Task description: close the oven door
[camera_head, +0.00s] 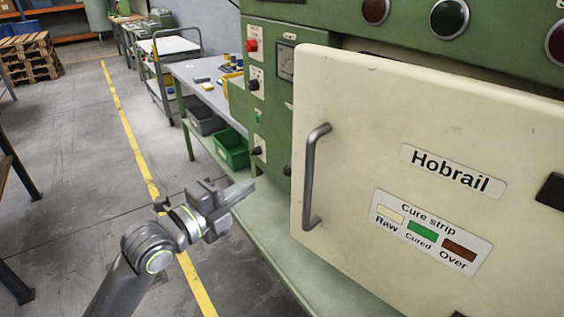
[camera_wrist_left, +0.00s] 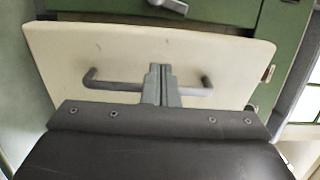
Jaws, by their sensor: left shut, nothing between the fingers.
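The cream oven door (camera_head: 345,90) fills the right of the head view, marked "Hobrail" with a cure strip label. It stands out from the green oven front, with a dark gap behind its top edge. Its grey bar handle (camera_head: 311,175) is upright near the left edge. My left gripper (camera_head: 248,188) is left of the handle and apart from it, shut and empty. In the left wrist view the shut fingers (camera_wrist_left: 161,72) overlap the middle of the handle (camera_wrist_left: 110,85), with the door (camera_wrist_left: 215,60) behind. My right gripper is out of view.
The green control panel (camera_head: 262,45) has knobs and a red button. A green ledge (camera_head: 262,215) runs below the door. A workbench (camera_head: 205,85) with a green bin (camera_head: 232,150) stands beyond. The floor at left (camera_head: 75,190) is largely clear.

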